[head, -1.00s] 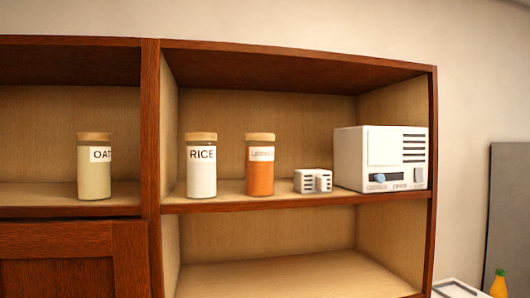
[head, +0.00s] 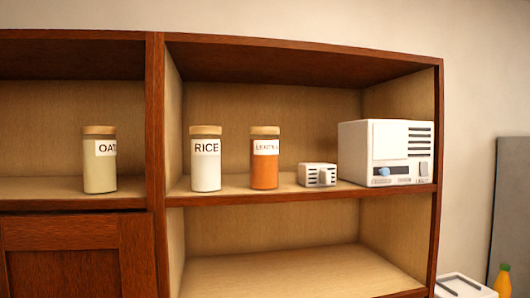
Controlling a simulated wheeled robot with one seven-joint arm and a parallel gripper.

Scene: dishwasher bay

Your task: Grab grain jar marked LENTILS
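A jar with orange contents and a wooden lid (head: 264,172) stands upright on the upper right shelf. Its white label is small and blurred but looks like LENTILS. A white-filled jar marked RICE (head: 206,174) stands to its left, a little apart. A pale jar whose label starts with OAT (head: 99,172) stands in the left compartment, beyond the upright divider. My gripper is not in view.
A small white slotted block (head: 317,175) stands just right of the orange jar, and a larger white appliance (head: 386,153) farther right. The shelf below (head: 290,270) is empty. An orange bottle (head: 502,281) shows at lower right.

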